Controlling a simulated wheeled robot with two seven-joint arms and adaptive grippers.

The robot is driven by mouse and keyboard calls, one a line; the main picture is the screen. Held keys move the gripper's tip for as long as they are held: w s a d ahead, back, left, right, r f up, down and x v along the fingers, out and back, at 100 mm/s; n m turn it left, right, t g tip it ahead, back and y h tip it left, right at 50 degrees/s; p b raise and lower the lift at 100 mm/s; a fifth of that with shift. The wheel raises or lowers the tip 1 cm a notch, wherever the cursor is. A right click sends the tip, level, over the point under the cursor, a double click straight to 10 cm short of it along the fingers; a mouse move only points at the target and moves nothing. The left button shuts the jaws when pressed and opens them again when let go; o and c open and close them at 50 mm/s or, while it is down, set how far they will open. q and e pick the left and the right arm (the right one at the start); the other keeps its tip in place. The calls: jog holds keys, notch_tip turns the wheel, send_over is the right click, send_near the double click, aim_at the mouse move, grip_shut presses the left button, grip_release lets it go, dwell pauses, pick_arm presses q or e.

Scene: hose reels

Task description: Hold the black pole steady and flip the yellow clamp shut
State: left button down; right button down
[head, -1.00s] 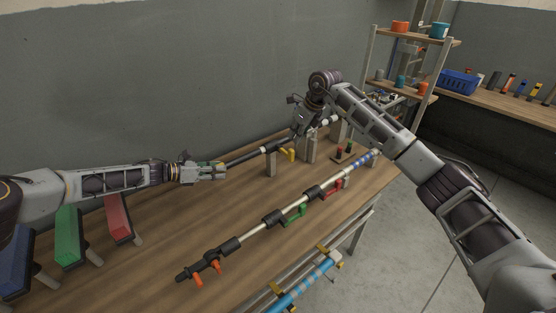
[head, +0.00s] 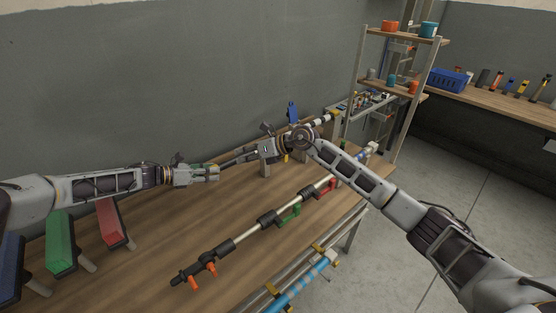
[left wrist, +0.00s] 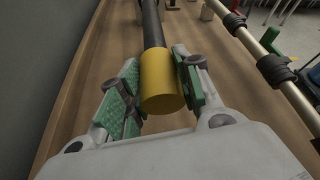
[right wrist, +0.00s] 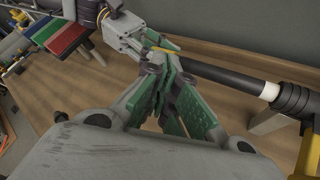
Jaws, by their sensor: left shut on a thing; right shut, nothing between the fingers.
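The black pole (head: 236,159) runs along the back of the bench. Its yellow end (left wrist: 162,82) lies between the fingers of my left gripper (head: 216,172), which is shut on it. My right gripper (head: 259,148) is shut and empty, beside the pole and left of the yellow clamp (head: 285,157). The clamp is mostly hidden by my right wrist in the head view. In the right wrist view, the yellow clamp (right wrist: 306,158) stands out from a black collar (right wrist: 294,98) at the right edge, partly cut off. My right fingertips (right wrist: 166,68) point toward my left gripper.
A second pole (head: 245,238) with orange, green and red clamps lies in front, parallel. Red (head: 115,222), green (head: 60,243) and blue blocks stand at left. A blue lever (head: 292,111) rises behind my right wrist.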

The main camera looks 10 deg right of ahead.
jog(key=s+a+r+m+t+y, duration=0.2)
jog(key=s+a+m+t+y, duration=0.1)
jog(key=m+t, duration=0.2)
jog(key=s+d+f+m+t+h, duration=0.2)
jog(key=d+m+h, duration=0.4)
jog(key=m, duration=0.3)
jog(key=s+d+f+m+t+h, duration=0.2)
jog(key=d+f+m+t+h, duration=0.3)
jog(key=m, duration=0.4)
jog(key=shift+s+d+f+h, duration=0.3)
jog(key=shift+d+f+h, duration=0.2)
jog(key=shift+d+f, duration=0.6)
jog(key=shift+w+d+r, duration=0.1)
jog(key=shift+r, duration=0.1)
jog(key=w+d, duration=0.2)
jog(key=w, duration=0.9)
jog(key=shift+d, duration=0.2)
jog(key=shift+w, duration=0.1)
